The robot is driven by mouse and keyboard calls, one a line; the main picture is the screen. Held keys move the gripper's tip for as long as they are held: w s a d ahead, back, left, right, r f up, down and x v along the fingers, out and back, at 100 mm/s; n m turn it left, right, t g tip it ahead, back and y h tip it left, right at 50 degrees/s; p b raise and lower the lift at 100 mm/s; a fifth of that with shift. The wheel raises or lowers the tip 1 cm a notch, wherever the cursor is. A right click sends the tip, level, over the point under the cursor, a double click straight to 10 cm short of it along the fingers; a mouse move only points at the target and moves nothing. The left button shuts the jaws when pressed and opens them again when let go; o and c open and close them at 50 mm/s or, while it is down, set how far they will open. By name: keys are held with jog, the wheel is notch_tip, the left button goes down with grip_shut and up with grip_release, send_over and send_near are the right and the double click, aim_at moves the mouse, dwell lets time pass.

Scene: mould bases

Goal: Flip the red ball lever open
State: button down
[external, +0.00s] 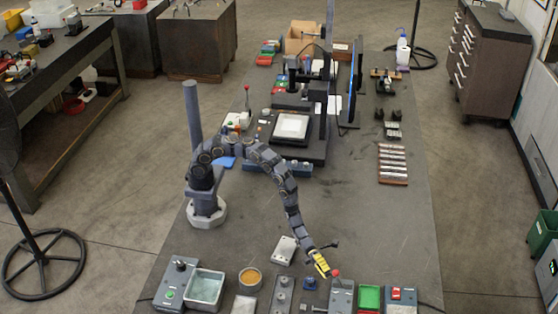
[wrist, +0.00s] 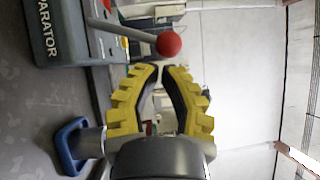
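The lever's red ball (external: 336,272) stands over a grey control box (external: 342,297) near the front of the table. In the wrist view, the red ball (wrist: 169,44) sits at the end of a grey rod that comes from the left, beside a box with lettering ending in "PARATOR" (wrist: 48,30). My yellow gripper (external: 321,264) is just left of and behind the ball in the external view. In the wrist view, the tips of my gripper (wrist: 161,69) are close together, with only a thin gap, apart from the ball and empty. The rod's base is partly hidden.
A green tray (external: 369,297) and a box with a red switch (external: 402,295) stand right of the lever box. A blue part (external: 310,283) lies to its left, and a grey block (external: 284,250) lies behind.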

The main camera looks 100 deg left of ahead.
jog(key=shift+w, duration=0.1)
dwell(0.4)
jog(key=shift+w+r+n+y, duration=0.1)
jog(key=shift+n+y, duration=0.3)
jog(key=shift+n, duration=0.2)
jog(key=shift+w+r, duration=0.1)
jog(key=w+n, duration=0.1)
jog(key=w+r+n+g+y, duration=0.1)
jog(key=w+r+n+y, duration=0.1)
jog(key=shift+w+n+g, duration=0.3)
jog(key=shift+w+a, duration=0.1)
jog(key=shift+w, duration=1.1)
